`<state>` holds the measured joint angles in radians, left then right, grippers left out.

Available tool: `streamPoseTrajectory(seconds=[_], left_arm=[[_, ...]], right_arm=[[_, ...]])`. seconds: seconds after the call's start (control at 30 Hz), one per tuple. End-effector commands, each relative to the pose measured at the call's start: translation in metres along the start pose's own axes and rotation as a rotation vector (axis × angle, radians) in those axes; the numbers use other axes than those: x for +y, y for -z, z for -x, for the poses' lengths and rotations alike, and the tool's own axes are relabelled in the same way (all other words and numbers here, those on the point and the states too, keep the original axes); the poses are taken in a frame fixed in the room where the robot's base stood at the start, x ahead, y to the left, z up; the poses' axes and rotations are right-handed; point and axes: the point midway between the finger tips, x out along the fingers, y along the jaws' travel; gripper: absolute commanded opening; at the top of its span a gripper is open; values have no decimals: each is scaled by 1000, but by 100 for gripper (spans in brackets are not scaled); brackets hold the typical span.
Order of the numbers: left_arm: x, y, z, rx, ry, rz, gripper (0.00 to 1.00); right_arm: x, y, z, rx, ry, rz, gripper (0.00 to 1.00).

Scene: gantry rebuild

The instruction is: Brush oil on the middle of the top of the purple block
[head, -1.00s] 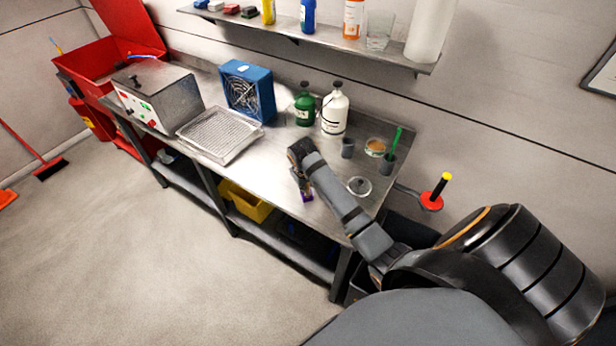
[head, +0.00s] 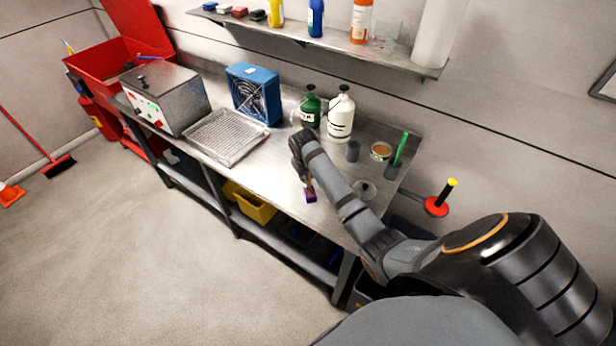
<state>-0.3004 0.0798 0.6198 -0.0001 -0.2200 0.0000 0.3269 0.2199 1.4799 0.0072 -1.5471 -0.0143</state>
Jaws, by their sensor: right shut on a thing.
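The purple block (head: 310,196) is small and sits on the steel bench (head: 270,180) near its front edge. My right arm reaches in from the right over the bench. Its gripper (head: 306,174) is just above and behind the block, partly hidden by my own wrist. It is shut on a thin brownish brush (head: 309,184), whose lower end is at the top of the block. I cannot tell whether it touches. An open tin with amber contents (head: 381,151) stands at the bench's right back. My left gripper is not in view.
A grey cup (head: 392,171) with a green-handled tool, a small grey cup (head: 353,150) and a glass dish (head: 365,189) stand right of my arm. Green (head: 310,108) and white (head: 340,115) bottles stand behind. A wire-mesh tray (head: 227,137) lies left.

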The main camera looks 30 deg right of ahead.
Motion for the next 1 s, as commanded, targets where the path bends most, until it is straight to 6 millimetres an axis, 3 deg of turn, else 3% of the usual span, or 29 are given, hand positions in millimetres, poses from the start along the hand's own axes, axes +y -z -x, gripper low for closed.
streamPoseTrajectory(seconds=[0.6, 1.0], left_arm=[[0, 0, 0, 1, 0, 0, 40], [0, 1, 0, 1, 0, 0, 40]], right_arm=[[12, 15, 55, 2, -1, -1, 0], [13, 16, 59, 2, 0, -1, 0]])
